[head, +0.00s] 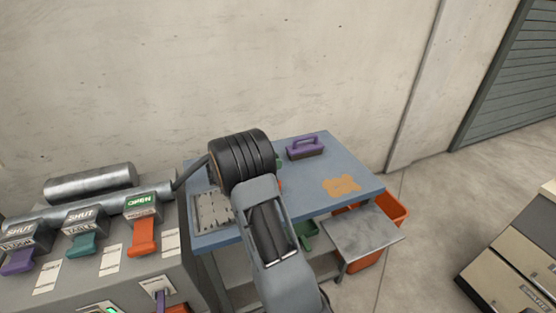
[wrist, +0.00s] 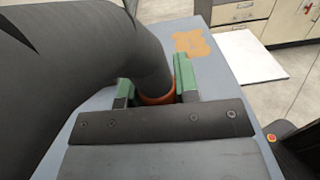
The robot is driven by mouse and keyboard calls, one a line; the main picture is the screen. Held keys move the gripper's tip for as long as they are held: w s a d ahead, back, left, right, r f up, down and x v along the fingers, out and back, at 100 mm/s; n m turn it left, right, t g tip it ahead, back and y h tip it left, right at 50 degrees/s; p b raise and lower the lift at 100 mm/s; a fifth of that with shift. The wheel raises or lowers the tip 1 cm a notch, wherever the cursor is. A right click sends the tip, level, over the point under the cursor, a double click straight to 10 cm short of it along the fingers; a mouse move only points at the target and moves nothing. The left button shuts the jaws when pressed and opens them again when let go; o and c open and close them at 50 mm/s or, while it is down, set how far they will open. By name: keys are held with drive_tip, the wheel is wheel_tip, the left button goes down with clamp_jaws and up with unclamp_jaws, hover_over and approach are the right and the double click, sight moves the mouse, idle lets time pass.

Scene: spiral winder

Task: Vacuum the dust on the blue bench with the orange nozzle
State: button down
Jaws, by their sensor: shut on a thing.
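My gripper (wrist: 157,88) is shut on the orange nozzle (wrist: 158,99), with a green finger on each side of it. A thick black hose (wrist: 75,60) runs into the nozzle and fills the left of the wrist view. In the head view the ribbed hose (head: 240,158) and my arm hide most of the gripper. The tan dust patch (head: 341,186) lies on the right part of the blue bench (head: 350,165). The dust also shows in the wrist view (wrist: 192,42), beyond the nozzle and apart from it. The nozzle's mouth is hidden.
At left, the orange gate lever (head: 143,236) is under an OPEN sign; the teal (head: 84,244) and purple (head: 18,261) levers are under SHUT signs. A purple handled block (head: 306,147) stands at the bench's back. A grey panel (head: 352,240) juts out in front, near an orange bin (head: 392,208).

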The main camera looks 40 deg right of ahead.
drive_tip(key=shift+r+p, duration=1.75)
drive_tip(key=shift+r, duration=0.5)
